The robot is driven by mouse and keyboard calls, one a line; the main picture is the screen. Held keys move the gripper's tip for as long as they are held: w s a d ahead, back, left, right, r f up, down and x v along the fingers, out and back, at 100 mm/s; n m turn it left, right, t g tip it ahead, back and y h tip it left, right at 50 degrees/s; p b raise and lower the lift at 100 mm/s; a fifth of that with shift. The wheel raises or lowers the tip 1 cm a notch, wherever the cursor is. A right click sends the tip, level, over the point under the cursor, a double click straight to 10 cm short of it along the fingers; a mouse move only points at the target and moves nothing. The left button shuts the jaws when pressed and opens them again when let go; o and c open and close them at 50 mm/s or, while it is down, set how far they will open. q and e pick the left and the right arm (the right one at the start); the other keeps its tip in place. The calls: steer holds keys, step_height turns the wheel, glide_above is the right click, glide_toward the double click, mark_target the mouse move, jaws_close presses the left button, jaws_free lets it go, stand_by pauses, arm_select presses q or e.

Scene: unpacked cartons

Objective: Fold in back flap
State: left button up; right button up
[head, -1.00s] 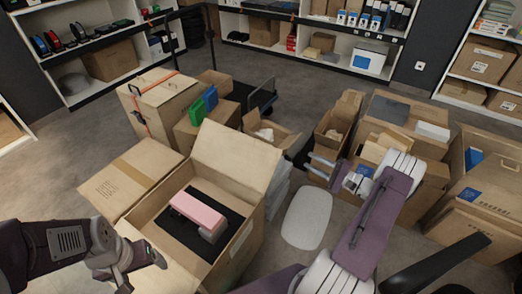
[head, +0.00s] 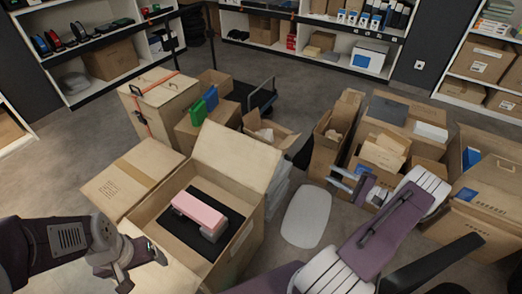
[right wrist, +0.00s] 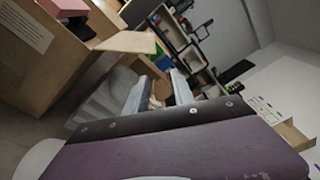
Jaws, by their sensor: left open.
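The open carton (head: 247,238) stands left of centre in the head view, with a pink item (head: 197,212) on black padding inside. Its back flap (head: 235,155) stands up, leaning outward. Its left flap (head: 130,178) is spread out to the side, and the front flap (head: 165,275) is partly hidden by my left arm. My left gripper (head: 143,268) is open and empty over the front left. My right gripper (head: 343,181) is open and empty, well right of the carton. In the right wrist view its fingers (right wrist: 158,92) are apart, with the carton (right wrist: 40,60) at upper left.
Several open cartons (head: 395,140) stand behind and right of my right gripper. A strapped carton (head: 160,100) and a box with green and blue items (head: 205,105) stand behind the carton. Shelves line the back.

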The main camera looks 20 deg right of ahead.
steer(key=shift+c, duration=0.3)
steer(key=shift+w+d+f+m+h, duration=0.15)
steer(key=shift+d+f+m+h, duration=0.15)
steer(key=shift+f, duration=0.05)
steer(key=c, duration=0.5)
steer(key=w+d+f+m+h+p, duration=0.1)
steer(key=w+d+m+h+p, duration=0.1)
steer(key=m+h, duration=0.1)
steer(key=shift+w+f, duration=0.4)
jaws_close()
steer(key=w+a+f+m+g, duration=0.1)
steer(key=w+a+f, duration=0.1)
steer(key=w+a, duration=0.45)
steer(key=w+a+f, duration=0.2)
steer(key=w+a, duration=0.2)
steer(key=w, duration=0.5)
steer(key=s+a+r+p, duration=0.2)
steer(key=r, duration=0.1)
steer(key=shift+a+r, duration=0.1)
steer(key=shift+a, duration=0.05)
steer(key=shift+r, duration=0.1)
